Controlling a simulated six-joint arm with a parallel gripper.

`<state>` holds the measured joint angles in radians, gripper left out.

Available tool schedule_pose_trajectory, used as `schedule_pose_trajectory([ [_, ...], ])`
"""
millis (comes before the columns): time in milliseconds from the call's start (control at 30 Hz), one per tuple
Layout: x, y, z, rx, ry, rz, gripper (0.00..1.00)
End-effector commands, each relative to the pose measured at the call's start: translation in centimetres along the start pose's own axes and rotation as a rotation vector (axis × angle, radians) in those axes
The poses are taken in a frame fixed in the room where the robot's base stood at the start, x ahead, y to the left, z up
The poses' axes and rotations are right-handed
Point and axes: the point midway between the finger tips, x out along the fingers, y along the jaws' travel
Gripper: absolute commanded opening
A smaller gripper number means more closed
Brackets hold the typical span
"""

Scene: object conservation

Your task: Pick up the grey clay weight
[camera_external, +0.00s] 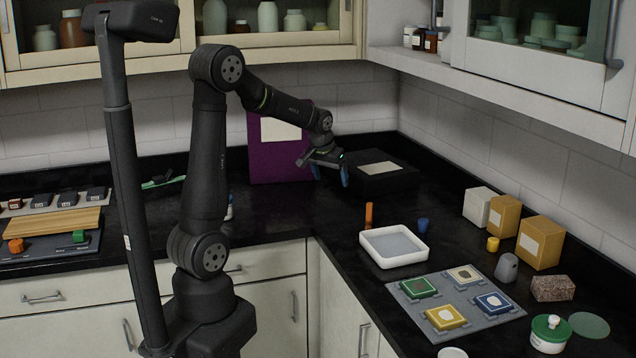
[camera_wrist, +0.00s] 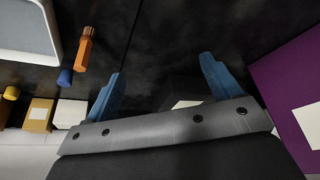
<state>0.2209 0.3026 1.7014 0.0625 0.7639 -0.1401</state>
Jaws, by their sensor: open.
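A grey rounded block (camera_external: 507,267), which looks like the clay weight, stands on the black counter at the right, between a cardboard box and a speckled stone block. It does not show in the wrist view. My gripper (camera_external: 331,174) hangs above the back of the counter, far to the left of the grey block, near a black box. In the wrist view my gripper (camera_wrist: 162,68) has its two blue fingers wide apart with nothing between them.
A white tray (camera_external: 365,246), an orange cylinder (camera_external: 369,215) and a blue piece (camera_external: 423,225) lie between my gripper and the grey block. Cardboard boxes (camera_external: 541,243), a yellow cylinder (camera_external: 492,244), a speckled block (camera_external: 553,289) and a grey mat (camera_external: 420,309) with coloured pads surround it.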

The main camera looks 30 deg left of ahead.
Motion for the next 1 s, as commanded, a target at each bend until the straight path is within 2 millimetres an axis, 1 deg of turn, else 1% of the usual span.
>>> schedule_pose_trajectory([
  [300,0.0,0.2,-0.1,0.003,0.000,0.001,0.75],
  [367,0.1,0.9,-0.4,0.012,0.000,0.005,0.75],
  [467,0.1,3.9,-1.5,0.046,0.001,0.019,0.75],
  [567,0.1,9.1,-3.0,0.102,0.001,0.041,0.75],
  [600,0.0,11.6,-3.5,0.128,0.000,0.052,0.75],
  [633,0.0,13.6,-3.8,0.146,0.000,0.060,0.75],
  [667,-0.2,15.5,-4.0,0.165,0.001,0.067,0.75],
  [700,-0.3,18.2,-4.2,0.190,0.001,0.077,0.75],
  [733,-0.5,20.1,-4.2,0.208,0.002,0.084,0.75],
  [767,-0.6,22.1,-4.2,0.227,0.002,0.091,0.75],
  [800,-0.9,24.9,-4.0,0.250,0.003,0.101,0.75],
  [867,-1.4,28.9,-3.6,0.285,0.004,0.116,0.75],
  [900,-1.8,31.6,-3.1,0.309,0.005,0.126,0.75],
  [967,-2.4,35.7,-2.1,0.344,0.007,0.140,0.75],
  [1000,-2.9,38.3,-1.3,0.366,0.007,0.149,0.75],
])
